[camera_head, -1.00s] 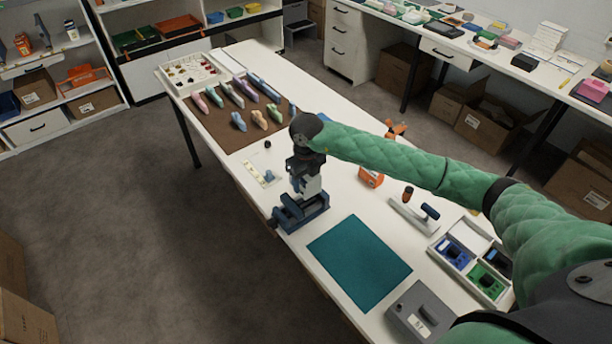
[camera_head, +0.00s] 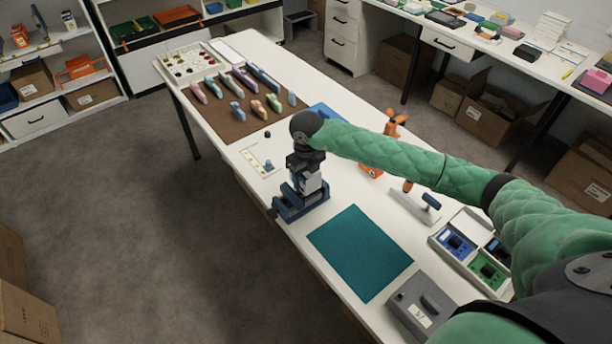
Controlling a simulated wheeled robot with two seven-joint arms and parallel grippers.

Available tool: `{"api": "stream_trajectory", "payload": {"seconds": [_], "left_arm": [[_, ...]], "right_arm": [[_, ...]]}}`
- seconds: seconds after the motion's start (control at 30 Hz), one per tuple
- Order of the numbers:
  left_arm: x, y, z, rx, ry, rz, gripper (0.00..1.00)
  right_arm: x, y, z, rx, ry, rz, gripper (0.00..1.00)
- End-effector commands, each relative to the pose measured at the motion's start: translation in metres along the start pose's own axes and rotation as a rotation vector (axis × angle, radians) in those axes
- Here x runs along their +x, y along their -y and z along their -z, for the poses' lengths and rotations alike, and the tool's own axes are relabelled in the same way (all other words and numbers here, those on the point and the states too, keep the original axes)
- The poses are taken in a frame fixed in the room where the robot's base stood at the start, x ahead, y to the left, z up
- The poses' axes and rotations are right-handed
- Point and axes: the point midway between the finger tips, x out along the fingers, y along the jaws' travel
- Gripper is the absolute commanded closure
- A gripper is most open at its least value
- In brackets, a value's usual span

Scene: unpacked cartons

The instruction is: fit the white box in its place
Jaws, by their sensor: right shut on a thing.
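My right gripper (camera_head: 308,178) points down over a dark blue fixture (camera_head: 288,206) near the table's left edge. It is shut on a white box (camera_head: 312,184), which shows as a small pale block between the dark gripper and the blue fixture. The gripper and wrist hide much of the box. The box looks upright and close above or partly inside the fixture; I cannot tell whether it touches. My left gripper is not in view.
A teal mat (camera_head: 360,252) and a grey box (camera_head: 422,305) lie nearer. An open case (camera_head: 468,252) with blue and green parts and a blue-handled tool (camera_head: 430,200) are to the right. A brown mat (camera_head: 240,120) with several coloured pieces lies beyond.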

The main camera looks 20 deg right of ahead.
Motion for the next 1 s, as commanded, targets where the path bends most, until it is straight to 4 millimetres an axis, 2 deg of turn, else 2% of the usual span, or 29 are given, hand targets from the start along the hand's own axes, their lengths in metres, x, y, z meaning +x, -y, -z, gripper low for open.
{"api": "stream_trajectory", "payload": {"seconds": [0.7, 0.73, 0.83, 1.0], "left_arm": [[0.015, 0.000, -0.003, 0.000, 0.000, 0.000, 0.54], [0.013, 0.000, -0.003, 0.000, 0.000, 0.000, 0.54], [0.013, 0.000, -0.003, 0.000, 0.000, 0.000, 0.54], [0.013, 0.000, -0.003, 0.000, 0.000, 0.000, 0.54]], "right_arm": [[0.018, 0.000, 0.000, 0.000, 0.000, 0.000, 0.71], [0.017, 0.000, 0.000, 0.000, 0.001, 0.000, 0.40], [0.017, 0.000, 0.000, 0.000, 0.000, 0.000, 0.20], [0.017, 0.000, 0.000, 0.000, 0.000, 0.000, 0.20]]}}
